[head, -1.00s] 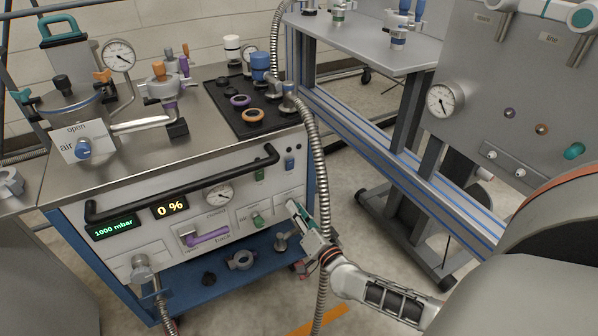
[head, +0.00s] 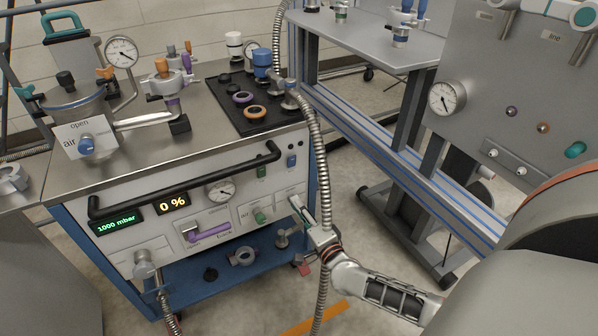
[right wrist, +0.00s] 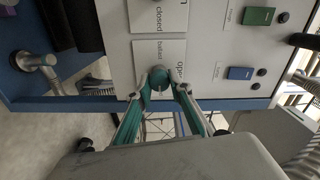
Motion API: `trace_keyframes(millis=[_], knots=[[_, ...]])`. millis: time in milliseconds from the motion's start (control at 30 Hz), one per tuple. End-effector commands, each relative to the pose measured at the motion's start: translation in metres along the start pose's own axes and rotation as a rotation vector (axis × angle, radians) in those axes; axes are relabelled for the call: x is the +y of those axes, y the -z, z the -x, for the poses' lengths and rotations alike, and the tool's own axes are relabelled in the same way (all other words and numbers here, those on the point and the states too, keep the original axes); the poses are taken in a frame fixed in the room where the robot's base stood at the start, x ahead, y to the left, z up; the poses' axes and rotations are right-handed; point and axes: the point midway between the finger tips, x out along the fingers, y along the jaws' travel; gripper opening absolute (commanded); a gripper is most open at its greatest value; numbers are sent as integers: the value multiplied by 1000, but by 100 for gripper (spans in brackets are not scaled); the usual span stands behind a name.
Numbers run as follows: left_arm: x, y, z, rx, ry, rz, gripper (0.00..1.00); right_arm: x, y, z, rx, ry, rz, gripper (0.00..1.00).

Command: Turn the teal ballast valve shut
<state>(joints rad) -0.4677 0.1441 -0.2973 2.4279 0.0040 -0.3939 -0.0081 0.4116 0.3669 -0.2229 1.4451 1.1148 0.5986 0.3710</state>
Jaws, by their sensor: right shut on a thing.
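The teal ballast valve (right wrist: 159,77) is a small round knob on the white front panel. A plate marked "ballast" and "open" sits around it in the right wrist view. My right gripper (right wrist: 163,88) has one finger on each side of the knob and is shut on it. In the head view my right gripper (head: 299,207) reaches the right end of the cart's front panel, and its fingers hide the knob there. How far the knob is turned I cannot tell. My left gripper is not in view.
A plate marked "closed" (right wrist: 158,14) adjoins the ballast plate. A green valve (head: 261,217) and a purple lever (head: 208,233) are to the left on the panel. A ribbed hose (head: 323,165) hangs close to my right wrist. A black rail (head: 190,178) crosses above.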

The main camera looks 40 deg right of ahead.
Motion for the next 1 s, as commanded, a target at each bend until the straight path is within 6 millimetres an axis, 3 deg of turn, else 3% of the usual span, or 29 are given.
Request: trace_keyframes(millis=[400,433,500,833,1000], knots=[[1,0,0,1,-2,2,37,1,-1,1,-2,-2,-10,0],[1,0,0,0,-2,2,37,1,-1,1,-2,-2,-9,23],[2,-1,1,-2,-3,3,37,1,-1,1,-2,-2,-9,37],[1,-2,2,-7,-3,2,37,0,0,1,-1,-1,-8,37],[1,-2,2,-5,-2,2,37,1,-1,15,-2,-2,-8,37]])
